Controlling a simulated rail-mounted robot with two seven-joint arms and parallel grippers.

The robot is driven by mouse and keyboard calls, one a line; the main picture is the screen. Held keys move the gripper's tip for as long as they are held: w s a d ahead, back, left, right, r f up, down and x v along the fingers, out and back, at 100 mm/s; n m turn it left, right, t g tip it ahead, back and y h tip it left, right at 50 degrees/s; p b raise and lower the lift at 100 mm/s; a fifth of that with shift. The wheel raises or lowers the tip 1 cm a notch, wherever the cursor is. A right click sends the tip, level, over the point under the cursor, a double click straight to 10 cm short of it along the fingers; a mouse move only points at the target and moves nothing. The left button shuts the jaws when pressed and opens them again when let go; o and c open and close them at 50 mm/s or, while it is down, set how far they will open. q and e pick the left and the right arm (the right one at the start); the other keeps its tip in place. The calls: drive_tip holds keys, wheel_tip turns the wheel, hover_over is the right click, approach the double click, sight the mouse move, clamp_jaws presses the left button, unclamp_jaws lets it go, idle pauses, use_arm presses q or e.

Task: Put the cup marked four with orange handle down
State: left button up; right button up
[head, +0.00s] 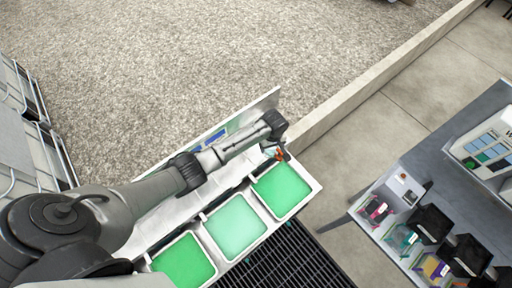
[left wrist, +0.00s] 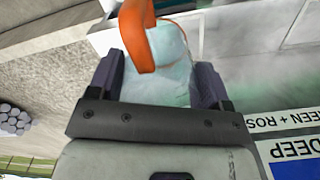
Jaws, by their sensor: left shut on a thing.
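My left gripper (head: 279,146) reaches over the far end of a white trough unit, beside the farthest green-filled basin (head: 282,188). It is shut on a pale, translucent cup (left wrist: 165,80) with an orange handle (left wrist: 139,38). In the left wrist view the cup sits between the two dark fingers of my left gripper (left wrist: 158,85), the handle toward the top. In the head view only the small orange handle (head: 279,154) shows clearly. The cup's number cannot be read. Whether the cup touches anything below cannot be told. My right gripper is not in view.
Two more basins, one pale green (head: 235,226) and one green (head: 184,262), continue toward the lower left. A dark grate (head: 290,262) lies below them. A grey table (head: 440,148) with black bins (head: 430,222) stands at right. Wire-framed tanks (head: 28,110) stand at left.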

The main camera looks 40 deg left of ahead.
use_arm(q)
drive_tip(key=s+a+f+b, duration=0.1)
drive_tip(key=a+f+b, duration=0.2)
drive_tip(key=a, duration=0.3)
drive_tip(key=shift+s+a+f+b, duration=0.15)
drive_tip(key=shift+f+b, duration=0.15)
drive_tip(key=shift+f, duration=0.2)
wheel_tip(320, 180, down, 4)
drive_tip(key=b, duration=0.5)
drive_tip(key=shift+r, duration=0.1)
drive_tip(key=shift+f, duration=0.2)
drive_tip(key=o, duration=0.9)
